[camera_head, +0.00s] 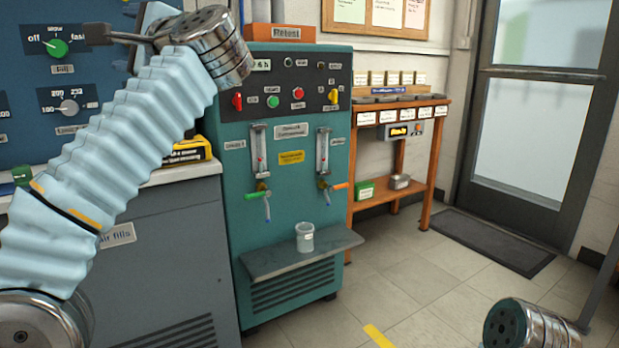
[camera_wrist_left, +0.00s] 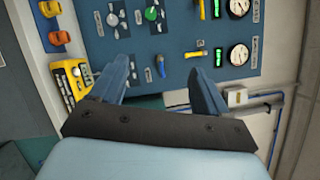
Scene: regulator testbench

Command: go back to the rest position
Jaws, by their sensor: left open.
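My left arm comes in from the left in the head view and is raised in front of the blue panel. My left gripper (camera_head: 98,35) points left at the panel's upper part. In the left wrist view its two fingers (camera_wrist_left: 160,82) stand wide apart with nothing between them, so it is open and empty. The metal wrist end of my right arm shows at the bottom right of the head view. My right gripper itself cannot be made out there.
A teal test bench (camera_head: 290,215) has a shelf with a clear cup (camera_head: 304,237) on it. A grey cabinet (camera_head: 165,265) stands left of it. A wooden rack (camera_head: 400,105) and a door (camera_head: 540,110) with a dark mat (camera_head: 490,242) are behind. The tiled floor in front is clear.

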